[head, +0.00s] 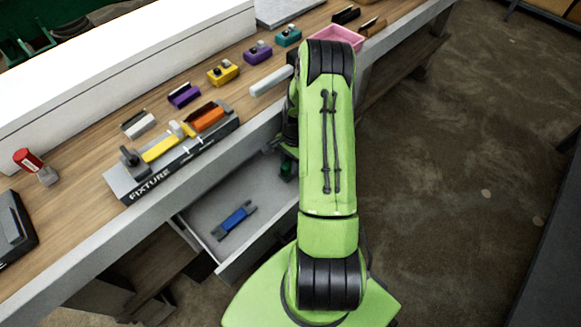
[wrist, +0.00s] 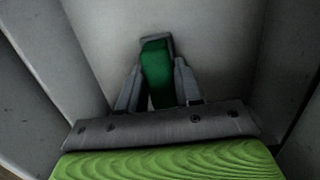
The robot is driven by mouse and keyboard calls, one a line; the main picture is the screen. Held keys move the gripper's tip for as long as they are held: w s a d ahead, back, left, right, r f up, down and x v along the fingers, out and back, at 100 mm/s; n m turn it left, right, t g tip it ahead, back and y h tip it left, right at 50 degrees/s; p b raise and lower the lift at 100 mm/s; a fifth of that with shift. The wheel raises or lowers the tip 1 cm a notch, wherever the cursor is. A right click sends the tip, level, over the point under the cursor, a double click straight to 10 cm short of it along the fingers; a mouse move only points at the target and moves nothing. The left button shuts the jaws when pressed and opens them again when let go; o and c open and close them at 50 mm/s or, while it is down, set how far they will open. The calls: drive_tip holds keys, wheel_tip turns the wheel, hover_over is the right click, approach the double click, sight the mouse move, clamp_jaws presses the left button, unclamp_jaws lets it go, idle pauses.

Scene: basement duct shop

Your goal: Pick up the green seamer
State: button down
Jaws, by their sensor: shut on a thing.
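The green seamer (wrist: 157,72) stands out from between the two grey fingers of my gripper (wrist: 158,84) in the wrist view. The fingers are closed on its sides. Its far end has a grey edge, and its near end is hidden by the fingers. In the head view a small dark green part of the seamer (head: 286,171) shows beside my arm, inside the open drawer (head: 205,184). My arm hides most of the gripper there. I cannot tell whether the seamer touches the drawer floor.
A blue tool (head: 234,220) lies in the drawer's front part. The bench above holds a fixture block (head: 160,180) with yellow and orange tools, a yellow block (head: 223,73), a purple block (head: 257,52) and a pink tray (head: 337,36). Drawer walls stand close on both sides of my gripper.

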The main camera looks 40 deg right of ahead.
sight(290, 162)
wheel_tip(290, 162, up, 18)
drive_tip(key=p, duration=0.5)
